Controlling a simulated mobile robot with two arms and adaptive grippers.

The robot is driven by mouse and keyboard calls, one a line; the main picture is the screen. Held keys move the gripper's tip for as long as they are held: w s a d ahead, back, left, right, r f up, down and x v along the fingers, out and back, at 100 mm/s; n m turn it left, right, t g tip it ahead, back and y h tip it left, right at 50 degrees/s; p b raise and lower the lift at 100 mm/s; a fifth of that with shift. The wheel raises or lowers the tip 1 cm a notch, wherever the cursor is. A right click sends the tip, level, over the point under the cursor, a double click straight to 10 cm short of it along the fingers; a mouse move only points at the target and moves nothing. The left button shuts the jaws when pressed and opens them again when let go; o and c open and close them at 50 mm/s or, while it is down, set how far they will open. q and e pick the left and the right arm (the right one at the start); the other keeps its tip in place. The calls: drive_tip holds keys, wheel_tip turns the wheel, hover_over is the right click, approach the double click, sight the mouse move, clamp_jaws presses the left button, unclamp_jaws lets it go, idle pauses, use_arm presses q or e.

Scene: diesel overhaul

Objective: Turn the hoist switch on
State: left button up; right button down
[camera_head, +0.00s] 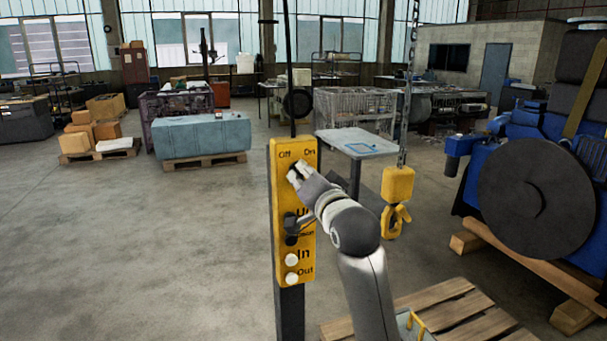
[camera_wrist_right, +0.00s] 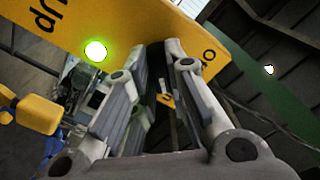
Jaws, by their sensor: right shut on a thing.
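The yellow hoist control box (camera_head: 280,205) stands on a dark post, with "Off" and "On" lettered at its top. My right gripper (camera_head: 296,172) reaches in from the right to the upper part of the box, just below those letters. In the right wrist view the gripper's fingers (camera_wrist_right: 155,52) close around the dark hoist switch at the yellow panel (camera_wrist_right: 125,22). The fingers mostly hide the switch, and its exact angle cannot be told. A green lamp (camera_wrist_right: 95,50) glows on the panel beside the fingers. My left gripper is not in view.
Lower buttons, including a white one (camera_head: 292,260), sit below my gripper. A yellow hoist hook (camera_head: 397,192) hangs on a chain to the right. A blue engine (camera_head: 485,165) stands farther right, and a wooden pallet (camera_head: 470,310) lies in front.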

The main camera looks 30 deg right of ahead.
drive_tip(key=shift+m, duration=0.3)
drive_tip(key=c, duration=1.4)
unclamp_jaws()
drive_tip(key=shift+c, duration=0.2)
drive_tip(key=v, duration=0.7)
drive_tip(key=shift+s, duration=0.3)
drive_tip(key=shift+f, duration=0.1)
